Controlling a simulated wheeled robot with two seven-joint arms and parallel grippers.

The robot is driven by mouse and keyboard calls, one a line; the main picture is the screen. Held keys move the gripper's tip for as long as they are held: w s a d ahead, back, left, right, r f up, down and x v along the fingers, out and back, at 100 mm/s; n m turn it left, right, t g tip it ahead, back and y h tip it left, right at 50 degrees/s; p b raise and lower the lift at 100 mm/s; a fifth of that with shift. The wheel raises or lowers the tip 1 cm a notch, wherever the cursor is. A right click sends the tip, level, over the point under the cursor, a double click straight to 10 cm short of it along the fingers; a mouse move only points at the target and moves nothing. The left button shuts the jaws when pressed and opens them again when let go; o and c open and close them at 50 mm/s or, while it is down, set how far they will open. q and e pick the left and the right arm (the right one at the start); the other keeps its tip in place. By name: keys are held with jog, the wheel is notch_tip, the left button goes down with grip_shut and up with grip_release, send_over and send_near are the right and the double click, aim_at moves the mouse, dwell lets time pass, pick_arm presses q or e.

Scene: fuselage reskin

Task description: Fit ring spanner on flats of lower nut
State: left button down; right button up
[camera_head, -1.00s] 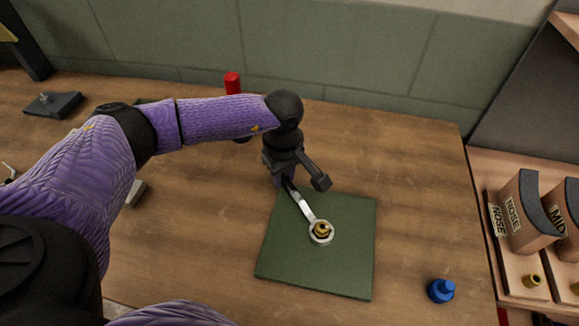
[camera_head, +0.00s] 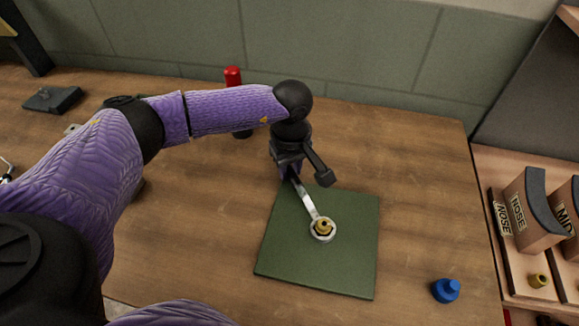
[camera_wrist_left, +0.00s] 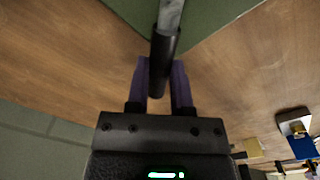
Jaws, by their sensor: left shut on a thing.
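A ring spanner (camera_head: 308,205) reaches over the green mat (camera_head: 340,262) with its ring end around or just over a brass nut (camera_head: 322,227). I cannot tell how far down the ring sits on the nut's flats. My left gripper (camera_head: 289,174) is at the mat's far edge, shut on the spanner's dark handle. In the left wrist view the black handle (camera_wrist_left: 162,58) lies between the two purple fingers of the left gripper (camera_wrist_left: 161,82); the ring and nut are out of that view. My right gripper does not show.
A blue bottle-like object (camera_head: 446,290) stands right of the mat. A red-topped object (camera_head: 233,77) stands behind my left arm. Wooden shelves (camera_head: 520,268) with labelled curved blocks are at the right. The table between mat and shelves is mostly clear.

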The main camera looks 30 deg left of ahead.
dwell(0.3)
pick_arm(q)
jog(key=shift+c, duration=2.1)
grip_release()
notch_tip(320, 180, up, 5)
jog(key=p, duration=0.3)
jog(key=shift+r+p, duration=0.1)
jog(key=shift+p, duration=0.25)
jog(key=shift+s, duration=0.1)
